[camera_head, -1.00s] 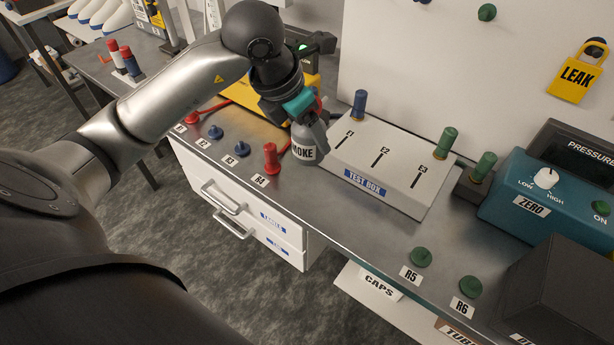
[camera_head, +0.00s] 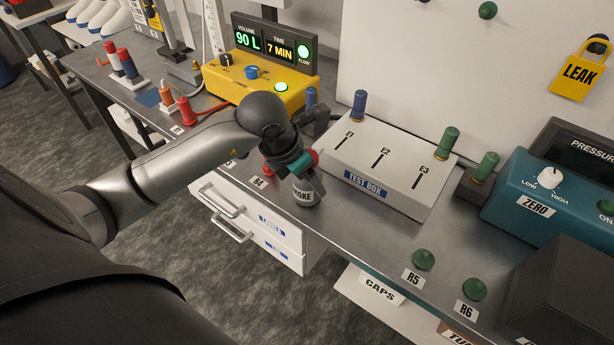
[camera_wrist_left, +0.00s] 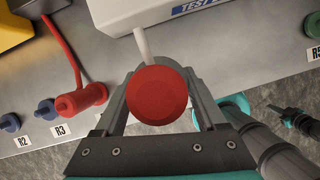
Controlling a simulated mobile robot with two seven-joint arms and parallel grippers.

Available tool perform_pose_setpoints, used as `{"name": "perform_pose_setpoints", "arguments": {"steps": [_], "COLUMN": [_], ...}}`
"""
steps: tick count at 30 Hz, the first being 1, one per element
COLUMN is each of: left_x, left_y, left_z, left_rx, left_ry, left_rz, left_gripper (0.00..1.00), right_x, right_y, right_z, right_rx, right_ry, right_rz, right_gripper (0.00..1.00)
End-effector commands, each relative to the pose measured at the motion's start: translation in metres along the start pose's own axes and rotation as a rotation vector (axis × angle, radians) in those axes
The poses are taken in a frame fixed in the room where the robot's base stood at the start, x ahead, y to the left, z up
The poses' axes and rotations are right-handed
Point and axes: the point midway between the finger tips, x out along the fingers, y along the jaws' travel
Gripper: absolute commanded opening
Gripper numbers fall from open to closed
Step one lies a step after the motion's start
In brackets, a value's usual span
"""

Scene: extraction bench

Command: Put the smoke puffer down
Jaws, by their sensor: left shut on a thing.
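The smoke puffer (camera_head: 303,194) is a grey bottle with a white label reading "OKE" in view and a red top. My left gripper (camera_head: 300,176) is shut around its upper part. The bottle is about upright near the front edge of the bench, left of the test box. I cannot tell whether its base touches the bench top. In the left wrist view the puffer's round red top (camera_wrist_left: 157,95) sits between the two fingers (camera_wrist_left: 157,100), and a pale thin spout sticks out beyond it.
The white test box (camera_head: 385,165) stands just right of the puffer. A yellow meter box (camera_head: 262,82) is behind my arm. A red plug with a cable (camera_wrist_left: 82,98) and blue plugs (camera_wrist_left: 46,109) lie left of the gripper. Bare bench (camera_head: 350,222) lies to the right, along the front edge.

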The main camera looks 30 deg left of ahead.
Motion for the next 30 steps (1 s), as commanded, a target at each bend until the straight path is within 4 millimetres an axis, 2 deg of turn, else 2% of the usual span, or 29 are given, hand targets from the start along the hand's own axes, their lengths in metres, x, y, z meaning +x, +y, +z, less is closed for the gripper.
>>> {"name": "perform_pose_setpoints", "arguments": {"steps": [5,6,12,23,26,30], "left_x": [0.003,0.003,0.002,-0.002,-0.015,-0.046], "left_y": [0.0,0.0,0.0,0.0,0.001,0.002], "left_z": [-0.001,-0.001,-0.001,0.001,0.001,0.001], "left_rx": [0.0,-0.001,-0.001,-0.001,0.001,0.003], "left_ry": [-0.002,0.001,0.001,0.001,-0.001,-0.002], "left_rz": [0.001,0.0,0.0,0.0,0.002,0.004], "left_gripper": [0.0,0.76,0.99,1.0,1.0,1.0], "right_x": [0.004,0.003,0.003,-0.001,-0.003,-0.007], "right_y": [0.004,0.004,0.005,0.005,0.005,0.005], "right_z": [0.001,0.001,0.001,0.001,0.001,0.0], "right_rx": [-0.003,-0.003,-0.004,-0.004,-0.004,-0.004], "right_ry": [-0.001,-0.001,-0.001,-0.001,-0.001,-0.001], "right_rz": [0.005,0.006,0.006,0.006,0.006,0.006], "right_gripper": [0.0,0.0,0.0,0.0,0.0,0.0]}}
